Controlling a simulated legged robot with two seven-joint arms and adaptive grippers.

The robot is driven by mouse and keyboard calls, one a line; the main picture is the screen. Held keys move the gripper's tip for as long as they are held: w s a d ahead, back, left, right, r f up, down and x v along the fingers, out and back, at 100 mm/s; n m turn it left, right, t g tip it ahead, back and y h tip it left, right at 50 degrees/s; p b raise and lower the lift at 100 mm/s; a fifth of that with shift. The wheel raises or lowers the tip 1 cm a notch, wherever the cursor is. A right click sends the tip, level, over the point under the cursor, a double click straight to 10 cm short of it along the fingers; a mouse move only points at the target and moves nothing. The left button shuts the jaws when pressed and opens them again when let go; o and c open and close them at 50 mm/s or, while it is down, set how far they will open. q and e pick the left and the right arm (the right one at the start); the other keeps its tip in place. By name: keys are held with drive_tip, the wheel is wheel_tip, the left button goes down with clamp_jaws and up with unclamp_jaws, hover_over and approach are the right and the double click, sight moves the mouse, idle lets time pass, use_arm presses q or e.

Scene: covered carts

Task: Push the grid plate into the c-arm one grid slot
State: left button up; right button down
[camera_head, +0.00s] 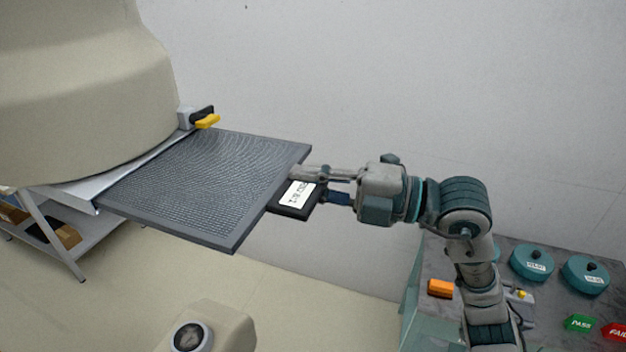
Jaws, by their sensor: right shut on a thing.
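The grid plate (200,185) is a flat dark grey panel with a fine mesh top. Its left part lies in a light metal slot (110,185) under the large beige c-arm housing (80,90); most of it sticks out to the right. A black handle tab (293,200) with a white label is on its right edge. My right gripper (318,184) is shut on this handle tab, its fingers at the plate's right edge. A yellow and black latch (207,119) sits at the slot's back corner. My left gripper is not in view.
A cart (520,265) at the lower right carries teal round weights (531,262), an orange block (440,288), and green PASS (579,323) and red FAIL (615,332) tags. A metal shelf (75,240) stands at the left. A beige unit with a dial (192,337) is at the bottom.

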drive_tip(key=p, duration=0.3)
approach(193, 154)
drive_tip(key=shift+s+x, duration=0.15)
drive_tip(key=shift+x, duration=0.65)
drive_tip(key=shift+s+x, duration=0.2)
drive_tip(key=shift+x, duration=0.65)
idle(2.9)
drive_tip(key=shift+w+f+p+x, duration=0.15)
drive_tip(key=shift+p+x, duration=0.2)
drive_tip(key=shift+x, duration=0.8)
drive_tip(key=shift+w+p+x, duration=0.1)
drive_tip(key=shift+p+x, duration=0.2)
drive_tip(key=shift+x, duration=0.85)
drive_tip(key=shift+w+f+p+x, duration=0.15)
drive_tip(key=shift+p+x, duration=0.2)
drive_tip(key=shift+x, duration=0.8)
